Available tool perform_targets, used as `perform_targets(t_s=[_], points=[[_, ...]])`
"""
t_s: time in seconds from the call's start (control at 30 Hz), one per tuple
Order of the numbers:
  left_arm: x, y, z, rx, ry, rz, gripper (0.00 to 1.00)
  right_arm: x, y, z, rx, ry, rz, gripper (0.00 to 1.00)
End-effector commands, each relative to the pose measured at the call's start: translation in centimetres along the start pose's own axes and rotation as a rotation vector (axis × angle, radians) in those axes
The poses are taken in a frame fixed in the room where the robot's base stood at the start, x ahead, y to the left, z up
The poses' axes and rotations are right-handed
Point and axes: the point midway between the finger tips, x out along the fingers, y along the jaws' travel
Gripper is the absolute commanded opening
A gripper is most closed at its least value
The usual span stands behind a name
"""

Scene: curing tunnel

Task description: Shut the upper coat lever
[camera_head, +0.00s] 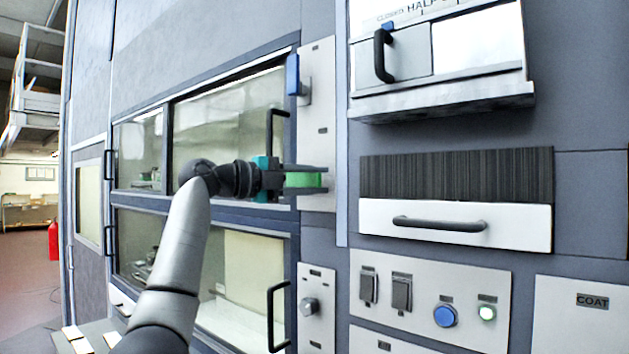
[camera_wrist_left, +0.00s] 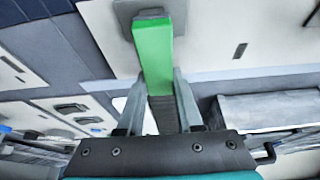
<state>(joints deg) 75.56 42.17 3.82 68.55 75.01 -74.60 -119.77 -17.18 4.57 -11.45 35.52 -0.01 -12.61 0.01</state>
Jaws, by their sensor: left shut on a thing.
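A green lever (camera_head: 303,181) sticks out sideways from the lower part of a tall light plate (camera_head: 318,125) beside the glazed doors. My left gripper (camera_head: 318,179) is shut on it, with one finger above and one below in the head view. In the left wrist view the green lever (camera_wrist_left: 153,55) runs between the two fingers of my left gripper (camera_wrist_left: 157,84), and its far end meets a grey block. A blue lever (camera_head: 293,75) sits higher on the same plate, pointing up. I cannot read a label naming either lever. My right gripper is out of view.
Glazed doors with black handles (camera_head: 276,318) stand left of the plate. A white drawer (camera_head: 520,226) with a dark handle, a jutting box (camera_head: 480,48) and a switch panel (camera_head: 425,330) lie to the right. A COAT panel (camera_head: 575,325) is at lower right.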

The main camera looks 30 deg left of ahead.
Motion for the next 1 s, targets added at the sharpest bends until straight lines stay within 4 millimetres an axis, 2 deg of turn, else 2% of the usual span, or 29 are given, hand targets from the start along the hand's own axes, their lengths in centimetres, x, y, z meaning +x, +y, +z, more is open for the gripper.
perform_targets(t_s=[0.03, 0.27, 0.53, 0.63, 0.77, 1.0], points=[[0.1, 0.3, -0.1, 0.003, 0.002, 0.008, 0.38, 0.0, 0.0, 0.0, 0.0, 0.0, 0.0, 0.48], [0.1, 0.2, 0.0, 0.002, 0.001, 0.005, 0.64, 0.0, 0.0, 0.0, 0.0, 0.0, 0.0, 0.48], [0.0, 0.1, 0.0, 0.001, 0.0, 0.002, 0.65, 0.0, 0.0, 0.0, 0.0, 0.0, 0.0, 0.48], [-0.6, 0.1, 0.1, 0.002, -0.001, 0.002, 0.65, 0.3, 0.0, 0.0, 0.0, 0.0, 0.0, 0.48], [-2.6, 0.3, 0.1, 0.003, -0.004, 0.001, 0.65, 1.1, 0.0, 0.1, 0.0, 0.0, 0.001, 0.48], [-8.4, 0.3, 0.1, 0.004, -0.005, 0.003, 0.65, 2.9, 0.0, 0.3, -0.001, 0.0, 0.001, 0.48]])
